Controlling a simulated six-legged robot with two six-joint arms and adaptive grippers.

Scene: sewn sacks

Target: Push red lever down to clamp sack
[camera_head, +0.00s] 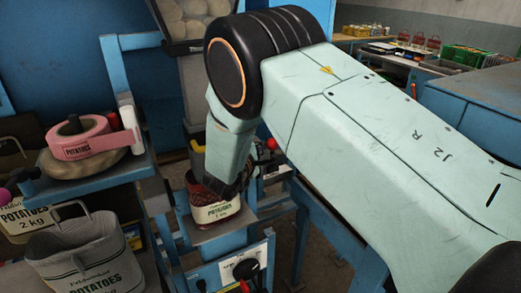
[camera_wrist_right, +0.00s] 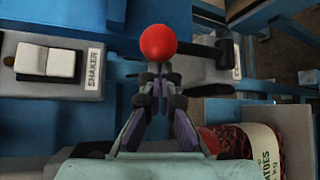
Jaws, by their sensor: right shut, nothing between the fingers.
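The red ball knob of the lever (camera_wrist_right: 163,43) shows in the right wrist view, just beyond my fingertips. It also shows in the head view (camera_head: 271,143), to the right of my wrist. My right gripper (camera_wrist_right: 158,78) is shut and empty, its tips pointing toward the knob; I cannot tell whether they touch it. In the head view my right gripper (camera_head: 243,180) is mostly hidden by its own wrist. A red-netted sack with a potato label (camera_head: 217,212) stands upright below the gripper, partly covered by it. It also shows in the wrist view (camera_wrist_right: 262,148). My left gripper is not in view.
A white switch (camera_wrist_right: 46,62) labelled SHAKER is left of the knob. A control box with a black dial (camera_head: 245,269) is below the sack. A blue shelf at left carries a pink tape roll (camera_head: 80,140). Grey potato sacks (camera_head: 85,255) stand lower left.

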